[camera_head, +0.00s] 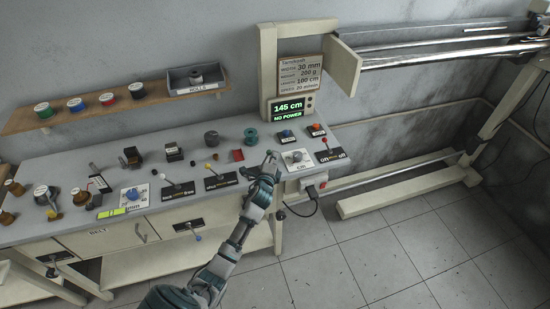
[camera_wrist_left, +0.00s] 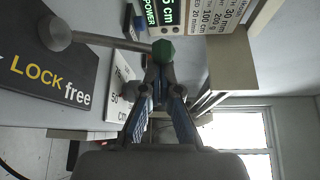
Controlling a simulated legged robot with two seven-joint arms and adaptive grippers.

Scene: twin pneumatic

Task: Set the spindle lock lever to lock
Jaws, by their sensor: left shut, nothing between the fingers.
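In the left wrist view a thin lever rod runs from a round grey hub (camera_wrist_left: 55,33) to a green knob (camera_wrist_left: 163,50). The hub end lies over a dark plate (camera_wrist_left: 45,68) marked "LOCK" in yellow and "free" in white. My left gripper (camera_head: 268,166) is shut and empty at the bench's front edge. Its fingertips (camera_wrist_left: 160,72) are right at the green knob; I cannot tell whether they touch.
Another dark lever plate (camera_head: 178,190) lies farther left, and a red-knobbed lever (camera_head: 325,141) stands at the bench's right end. A dial plate (camera_head: 296,160) lies beside my gripper. A display (camera_head: 288,108) reads 145 cm, NO POWER. The floor (camera_head: 400,250) at right is clear.

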